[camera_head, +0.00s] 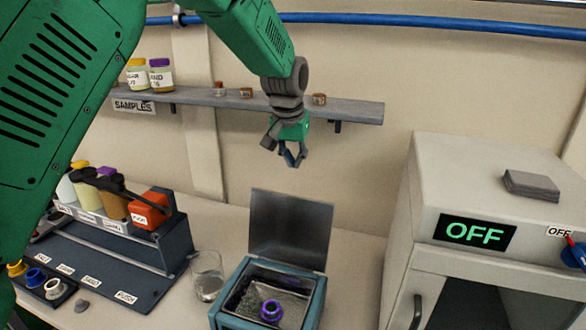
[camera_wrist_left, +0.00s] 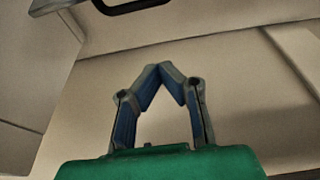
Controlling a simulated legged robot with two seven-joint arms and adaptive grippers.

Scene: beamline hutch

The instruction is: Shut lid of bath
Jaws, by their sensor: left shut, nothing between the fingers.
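The bath (camera_head: 318,304) is a small blue-grey box on the counter in the head view, with a purple ring-shaped piece (camera_head: 271,310) inside it. Its lid (camera_head: 290,230) is a grey metal plate that stands upright, open, at the back edge of the bath. My left gripper (camera_head: 294,163) hangs above and behind the lid, apart from it, in front of the wall. In the left wrist view the gripper's fingertips (camera_wrist_left: 160,70) meet with nothing between them. My right gripper is not in view.
A glass beaker (camera_head: 207,276) stands just left of the bath. A rack of bottles (camera_head: 120,205) is further left. A white cabinet marked OFF (camera_head: 430,190) stands to the right. A samples shelf (camera_head: 350,108) runs along the wall behind my gripper.

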